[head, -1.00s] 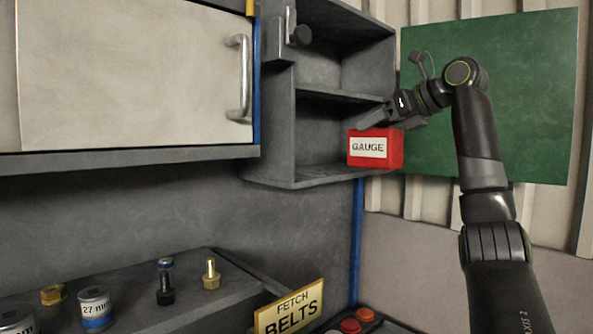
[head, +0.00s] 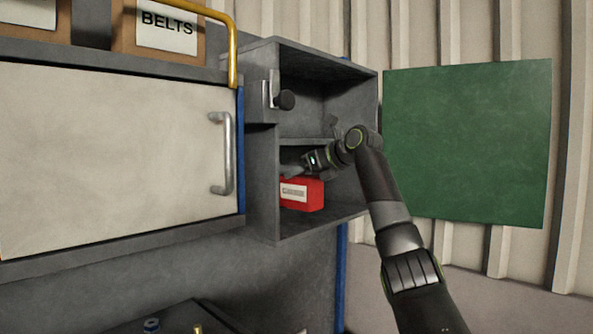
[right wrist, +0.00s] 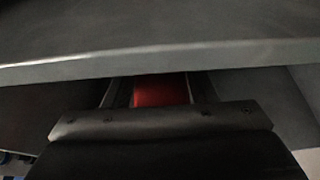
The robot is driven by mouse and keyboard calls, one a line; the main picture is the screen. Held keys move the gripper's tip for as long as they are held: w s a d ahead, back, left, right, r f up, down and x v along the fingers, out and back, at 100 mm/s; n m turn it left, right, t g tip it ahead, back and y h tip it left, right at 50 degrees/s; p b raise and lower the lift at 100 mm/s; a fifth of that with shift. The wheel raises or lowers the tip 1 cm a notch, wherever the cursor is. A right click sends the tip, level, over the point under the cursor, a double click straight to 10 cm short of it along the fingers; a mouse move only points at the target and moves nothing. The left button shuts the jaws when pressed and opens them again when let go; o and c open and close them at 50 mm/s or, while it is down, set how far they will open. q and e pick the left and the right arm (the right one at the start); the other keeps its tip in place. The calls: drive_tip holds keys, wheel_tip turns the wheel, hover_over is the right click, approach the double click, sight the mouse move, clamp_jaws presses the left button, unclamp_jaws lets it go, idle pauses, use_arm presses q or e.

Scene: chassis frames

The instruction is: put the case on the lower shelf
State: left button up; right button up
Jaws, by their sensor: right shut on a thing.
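The case is a red box with a white label (head: 309,199), in the head view inside the lower compartment of the open grey cabinet. The lower shelf (head: 300,225) is the floor of that compartment. My right gripper (head: 300,172) is shut on the case from above and behind its label side. I cannot tell whether the case touches the shelf floor. In the right wrist view a strip of the red case (right wrist: 160,90) shows between the fingers, below the edge of the middle shelf (right wrist: 160,60). My left gripper is not in view.
The middle shelf (head: 300,142) lies close above my right gripper. A latch with a dark knob (head: 284,100) is on the cabinet's left side. A closed white door (head: 120,150) is at left, a BELTS box (head: 165,35) above it.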

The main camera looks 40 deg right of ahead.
sight(296, 184)
drive_tip(key=shift+w+a+r+p, duration=0.1)
drive_tip(key=shift+w+r+p, duration=0.2)
drive_tip(key=shift+w, duration=0.35)
drive_tip(key=shift+w+f, duration=0.25)
drive_tip(key=shift+w, duration=0.25)
drive_tip(key=shift+f+p, duration=0.4)
drive_tip(key=shift+f, duration=0.1)
drive_tip(key=shift+f+p, duration=0.45)
drive_tip(key=shift+f, duration=0.8)
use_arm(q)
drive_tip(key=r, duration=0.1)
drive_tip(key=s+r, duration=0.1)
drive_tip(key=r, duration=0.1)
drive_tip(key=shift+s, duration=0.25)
use_arm(e)
drive_tip(key=o, duration=1.2)
drive_tip(key=shift+s+f, duration=0.1)
